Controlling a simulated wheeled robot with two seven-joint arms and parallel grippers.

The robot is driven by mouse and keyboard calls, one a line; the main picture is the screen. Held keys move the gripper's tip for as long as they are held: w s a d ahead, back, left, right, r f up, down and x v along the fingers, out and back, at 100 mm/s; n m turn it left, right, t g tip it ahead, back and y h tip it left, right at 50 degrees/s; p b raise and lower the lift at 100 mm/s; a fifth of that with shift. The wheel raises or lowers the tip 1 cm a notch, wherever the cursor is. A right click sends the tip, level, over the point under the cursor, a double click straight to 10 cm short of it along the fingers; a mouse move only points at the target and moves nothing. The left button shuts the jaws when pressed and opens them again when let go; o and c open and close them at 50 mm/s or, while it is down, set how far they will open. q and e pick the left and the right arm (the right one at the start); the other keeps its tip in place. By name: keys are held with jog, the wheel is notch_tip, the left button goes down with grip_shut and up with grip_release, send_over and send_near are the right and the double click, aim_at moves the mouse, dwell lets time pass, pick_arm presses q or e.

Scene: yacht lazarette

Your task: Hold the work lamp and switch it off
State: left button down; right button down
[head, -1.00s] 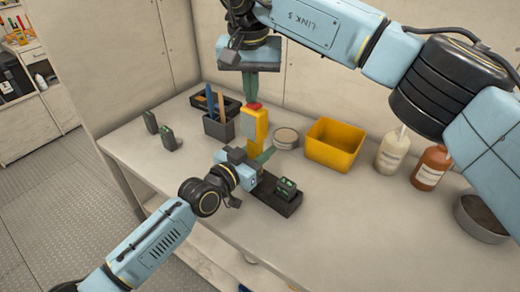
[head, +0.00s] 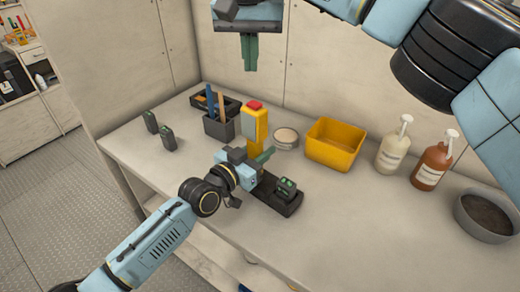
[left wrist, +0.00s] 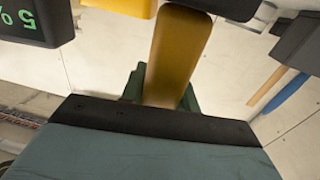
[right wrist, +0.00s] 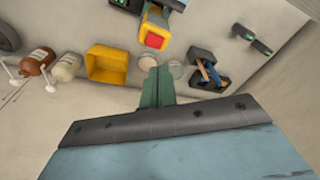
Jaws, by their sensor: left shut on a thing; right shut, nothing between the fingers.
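The work lamp (head: 256,128) is a yellow upright body with a red button (head: 254,105) on top and a pale panel on its side. It stands on the bench. My left gripper (head: 262,158) is shut on its lower part; the yellow body also shows between the fingers in the left wrist view (left wrist: 178,60). My right gripper (head: 249,52) is shut and empty, pointing down, well above the lamp and apart from the button. In the right wrist view its green fingers (right wrist: 157,88) are together, and the red button (right wrist: 155,41) shows beyond them.
A black charger (head: 280,200) with a green-lit battery sits right of my left gripper. A yellow bin (head: 335,145), a round tin (head: 286,138), two pump bottles (head: 392,152) and a grey bowl (head: 487,215) stand rightward. A tool holder (head: 219,126) and two dark batteries (head: 168,138) stand left.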

dwell(0.4)
jog(key=shift+s+a+f, duration=0.1)
jog(key=shift+a+f, duration=0.15)
jog(key=shift+f, duration=0.1)
jog(key=s+a+f+m+g+y, duration=0.2)
jog(key=s+a+f+m+y, duration=0.3)
jog(key=m, duration=0.4)
jog(key=s+a+f+m+g+y, duration=0.1)
jog(key=s+a+f+m+y, duration=0.1)
jog(key=a+f+m+y, duration=0.5)
jog(key=d+r+n+t+y, duration=0.2)
jog(key=d+n+t, duration=0.5)
jog(key=d+n, duration=0.4)
jog(key=s+d+r+n+t+y, duration=0.1)
jog(key=d+r+n+t+y, duration=0.1)
jog(key=d+n+t, duration=0.6)
jog(key=d+n, duration=0.3)
jog(key=n, duration=0.4)
jog(key=shift+s+d+r+n+y, duration=0.15)
jog(key=shift+d+n+y, duration=0.2)
jog(key=shift+n+y, duration=0.05)
